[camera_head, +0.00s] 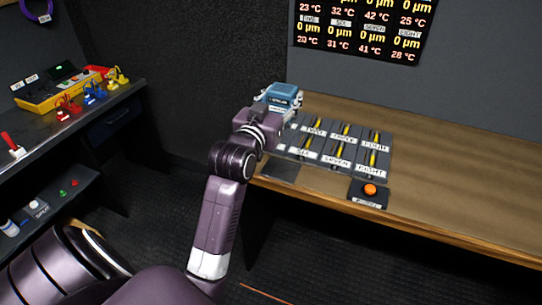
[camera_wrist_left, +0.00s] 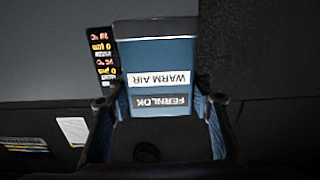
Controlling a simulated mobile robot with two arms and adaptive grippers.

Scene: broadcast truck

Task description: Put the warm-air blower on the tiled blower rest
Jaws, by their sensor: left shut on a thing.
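The warm-air blower (camera_head: 281,93) is a blue, box-like body at the end of my left arm, over the left end of the wooden bench. In the left wrist view the blower (camera_wrist_left: 162,55) fills the middle and carries the labels WARM AIR and FERNLOK. My left gripper (camera_wrist_left: 160,108) is shut on it, with one finger on each side. In the head view the gripper (camera_head: 266,112) is partly hidden behind its own wrist. I cannot make out the tiled blower rest for certain; a dark flat plate (camera_head: 281,169) lies at the bench's front left. My right gripper is not in view.
The wooden bench (camera_head: 450,185) holds a panel of labelled yellow-marked sliders (camera_head: 335,145) and an orange button box (camera_head: 369,193). A readout screen (camera_head: 362,30) hangs behind. A dark shelf at left holds a yellow case (camera_head: 60,90) and coloured clamps. The bench's right side is clear.

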